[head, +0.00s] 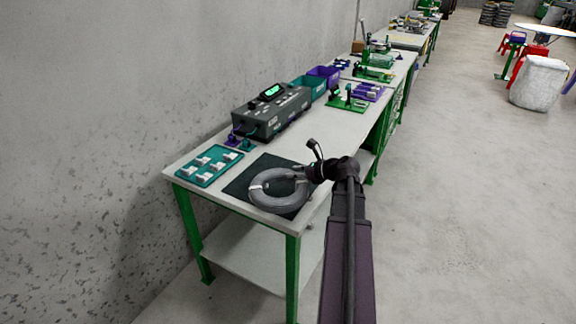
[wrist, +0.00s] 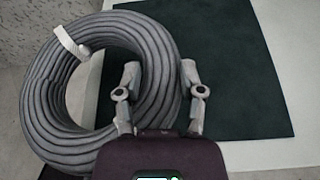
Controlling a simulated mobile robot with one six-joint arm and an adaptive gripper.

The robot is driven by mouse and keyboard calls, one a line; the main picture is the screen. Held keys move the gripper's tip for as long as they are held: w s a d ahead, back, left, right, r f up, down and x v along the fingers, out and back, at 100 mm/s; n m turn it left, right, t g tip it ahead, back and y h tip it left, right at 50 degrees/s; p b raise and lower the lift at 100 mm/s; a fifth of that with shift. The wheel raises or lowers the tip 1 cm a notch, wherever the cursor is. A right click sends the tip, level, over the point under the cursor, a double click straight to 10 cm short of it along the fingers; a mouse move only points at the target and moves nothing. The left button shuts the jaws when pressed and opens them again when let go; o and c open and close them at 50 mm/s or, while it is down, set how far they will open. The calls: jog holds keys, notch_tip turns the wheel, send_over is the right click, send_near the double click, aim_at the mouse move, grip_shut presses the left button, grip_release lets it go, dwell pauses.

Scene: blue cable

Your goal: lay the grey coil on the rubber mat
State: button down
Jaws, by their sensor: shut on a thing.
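The grey coil (head: 275,208) is a thick ring of wound cable with pale ties. The dark rubber mat (head: 240,183) lies flat near the table's front end. My gripper (head: 303,174) is shut on the coil's rim at its right side. In the wrist view, the fingers of my gripper (wrist: 159,68) straddle the right side of the coil (wrist: 45,105). There the coil overlaps only the left part of the mat (wrist: 235,70) and reaches out past its edge. I cannot tell whether the coil touches the mat or hangs just above it.
A teal tray with pale blocks (head: 207,166) lies left of the mat. A dark instrument box (head: 272,113) stands behind it, with teal and purple bins (head: 308,86) farther back. Bare white tabletop (head: 320,135) lies behind the mat.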

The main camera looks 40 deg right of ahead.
jog(key=w+d, duration=0.2)
jog(key=w, duration=0.1)
jog(key=w+d, duration=0.2)
jog(key=w, duration=0.2)
jog(key=w+d+f+b, duration=0.1)
jog(key=w+d, duration=0.1)
jog(key=w, duration=0.2)
jog(key=shift+d+f, duration=0.1)
jog(key=shift+d, duration=0.25)
jog(key=shift+f+b, duration=1.8)
jog(key=shift+b, duration=0.05)
jog(key=shift+c, duration=1)
grip_release()
